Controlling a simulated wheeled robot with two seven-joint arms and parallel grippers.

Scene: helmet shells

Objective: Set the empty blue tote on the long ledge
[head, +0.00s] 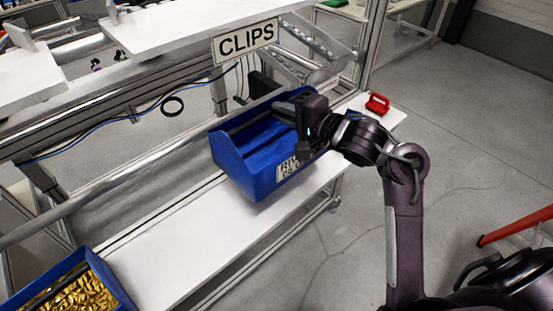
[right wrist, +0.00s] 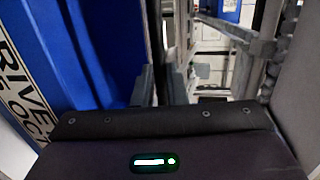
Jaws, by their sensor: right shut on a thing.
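The blue tote (head: 243,165) shows an empty inside and a white label with dark letters on its near side. My right gripper (head: 303,118) is shut on the tote's right end, near the top. The tote is over the long white ledge (head: 180,245), tilted in the head view; I cannot tell if its bottom touches the ledge. In the right wrist view the tote's blue wall (right wrist: 75,60) and label fill the left side, beside the gripper fingers (right wrist: 160,85). My left gripper is not in view.
Another blue tote (head: 112,275) holding gold pieces stands at the ledge's near left end. A red object (head: 377,103) lies at the far right end. A CLIPS sign (head: 245,41) hangs from the upper shelf (head: 185,22). The ledge between the totes is bare.

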